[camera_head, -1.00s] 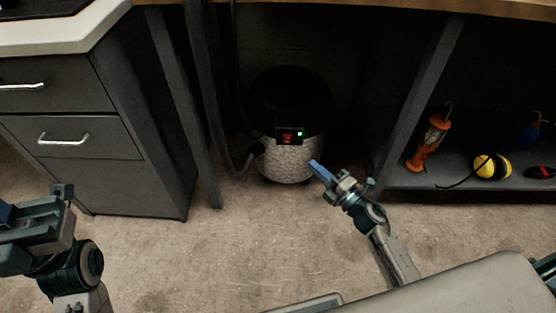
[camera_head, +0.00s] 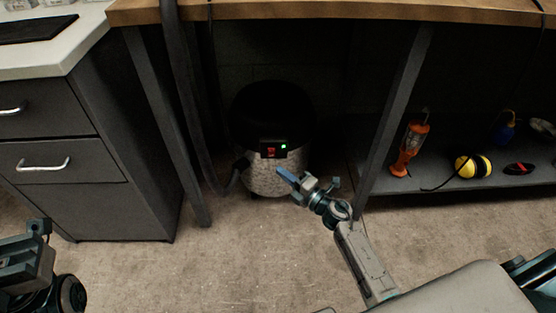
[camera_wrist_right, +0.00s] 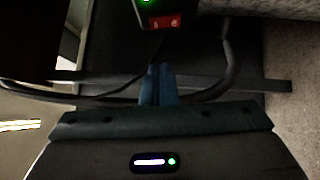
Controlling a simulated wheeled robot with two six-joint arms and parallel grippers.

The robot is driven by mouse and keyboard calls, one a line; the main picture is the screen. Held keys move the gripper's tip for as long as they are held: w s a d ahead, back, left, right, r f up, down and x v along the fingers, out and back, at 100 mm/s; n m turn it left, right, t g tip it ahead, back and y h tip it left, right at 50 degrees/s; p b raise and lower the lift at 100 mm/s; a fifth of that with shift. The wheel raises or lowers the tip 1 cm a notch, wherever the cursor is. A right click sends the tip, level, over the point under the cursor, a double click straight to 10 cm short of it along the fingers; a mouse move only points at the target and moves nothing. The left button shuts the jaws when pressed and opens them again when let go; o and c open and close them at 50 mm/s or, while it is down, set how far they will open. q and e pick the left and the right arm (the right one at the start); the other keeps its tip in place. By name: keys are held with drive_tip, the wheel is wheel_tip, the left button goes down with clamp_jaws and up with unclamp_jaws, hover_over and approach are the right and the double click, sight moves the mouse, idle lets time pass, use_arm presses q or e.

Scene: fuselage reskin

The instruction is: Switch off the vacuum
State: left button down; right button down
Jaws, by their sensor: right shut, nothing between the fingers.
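The vacuum (camera_head: 282,180) is a drum with a black top and a pale speckled lower body, standing on the floor under the workbench. Its front panel has a red switch (camera_head: 270,152) and a lit green light (camera_head: 283,145). In the right wrist view the red switch (camera_wrist_right: 164,22) is at the top, just beyond the fingertips. My right gripper (camera_head: 284,174) is shut and empty, its blue fingers just in front of and below the panel; the fingers also show in the wrist view (camera_wrist_right: 158,72). I cannot see contact. My left gripper (camera_head: 40,228) is at the lower left, its fingers unclear.
A black hose (camera_head: 190,110) runs down to the vacuum's left side. Bench legs (camera_head: 165,130) stand on either side. A drawer cabinet (camera_head: 90,200) is at left. A low shelf (camera_head: 440,182) at right holds an orange lamp (camera_head: 409,148) and a yellow-black item (camera_head: 473,167). The front floor is clear.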

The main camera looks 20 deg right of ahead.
sight(268, 151)
drive_tip(key=w, duration=0.2)
drive_tip(key=w+b, duration=0.1)
drive_tip(key=w, duration=0.2)
drive_tip(key=shift+w+r, duration=0.3)
drive_tip(key=shift+w, duration=0.1)
drive_tip(key=shift+r, duration=0.1)
